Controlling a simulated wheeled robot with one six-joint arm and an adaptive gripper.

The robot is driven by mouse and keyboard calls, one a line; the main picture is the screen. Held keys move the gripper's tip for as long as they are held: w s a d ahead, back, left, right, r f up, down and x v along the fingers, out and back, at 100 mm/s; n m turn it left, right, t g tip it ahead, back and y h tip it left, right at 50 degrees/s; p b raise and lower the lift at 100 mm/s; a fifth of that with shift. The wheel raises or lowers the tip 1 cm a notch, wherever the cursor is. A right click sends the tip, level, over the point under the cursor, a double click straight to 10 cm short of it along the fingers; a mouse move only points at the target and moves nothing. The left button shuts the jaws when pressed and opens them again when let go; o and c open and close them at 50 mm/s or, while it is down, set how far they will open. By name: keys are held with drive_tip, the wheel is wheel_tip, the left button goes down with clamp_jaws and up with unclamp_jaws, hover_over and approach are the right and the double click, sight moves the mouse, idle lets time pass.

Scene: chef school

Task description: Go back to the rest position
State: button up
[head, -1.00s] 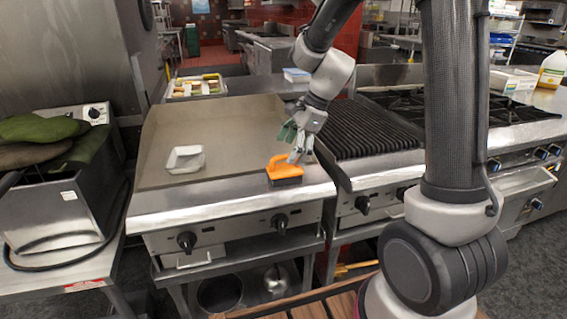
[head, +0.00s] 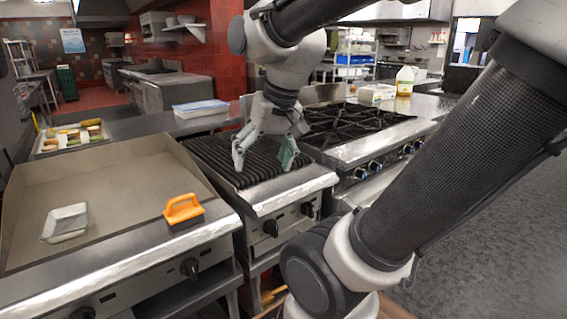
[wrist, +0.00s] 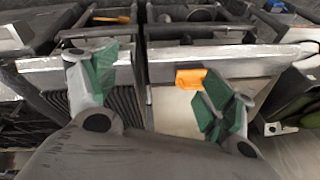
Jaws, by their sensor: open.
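My gripper (head: 264,160) is open and empty in the head view, above the black ribbed grill (head: 235,165). Its two green-padded fingers are spread apart and also show in the wrist view (wrist: 160,95). The orange-handled block (head: 183,210) sits on the front right edge of the flat griddle (head: 120,172), apart from the gripper and to its left. In the wrist view the orange handle (wrist: 190,78) appears beyond the gap between the fingers, near the right finger.
A white square dish (head: 66,222) rests on the griddle. A tray of food (head: 72,138) and a lidded container (head: 200,109) stand behind. A burner range (head: 350,125) lies to the right, with a jug (head: 404,82) at its back. Grey floor is open at the right.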

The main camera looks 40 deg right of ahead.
drive_tip(key=s+n, duration=0.1)
drive_tip(key=s+d+n, duration=0.1)
drive_tip(key=s, duration=0.1)
drive_tip(key=s+d+n+h, duration=0.1)
drive_tip(key=shift+s+d+n+t, duration=0.15)
drive_tip(key=shift+s+n+t, duration=0.15)
drive_tip(key=shift+s, duration=0.05)
drive_tip(key=shift+c, duration=0.5)
idle(0.5)
